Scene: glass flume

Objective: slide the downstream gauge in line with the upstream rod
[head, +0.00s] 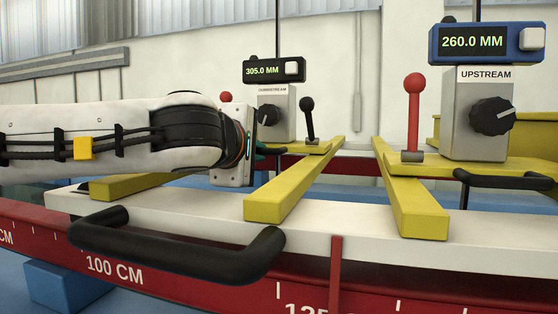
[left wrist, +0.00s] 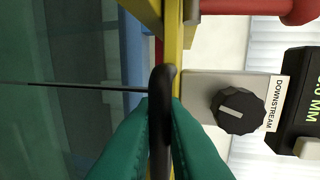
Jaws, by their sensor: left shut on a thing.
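The downstream gauge is a grey box (head: 276,117) with a dark knob and a display (head: 273,69) reading 305.0 MM. It also shows in the left wrist view (left wrist: 200,92). My left gripper (head: 268,151) is beside the downstream carriage, mostly hidden behind my wrist. In the left wrist view its green fingers (left wrist: 160,130) are shut on a black handle (left wrist: 161,88). The upstream gauge (head: 470,135) stands at the right, its display (head: 474,42) reading 260.0 MM. A thin upstream rod (head: 476,10) rises above it. My right gripper is not in view.
Yellow carriage bars (head: 285,195) cross the white rail (head: 330,235). A red lever (head: 413,100) and a black lever (head: 307,118) stand upright on bars. A black front handle (head: 180,255) juts out over the red scale (head: 200,290). Another black handle (head: 500,182) is at the upstream side.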

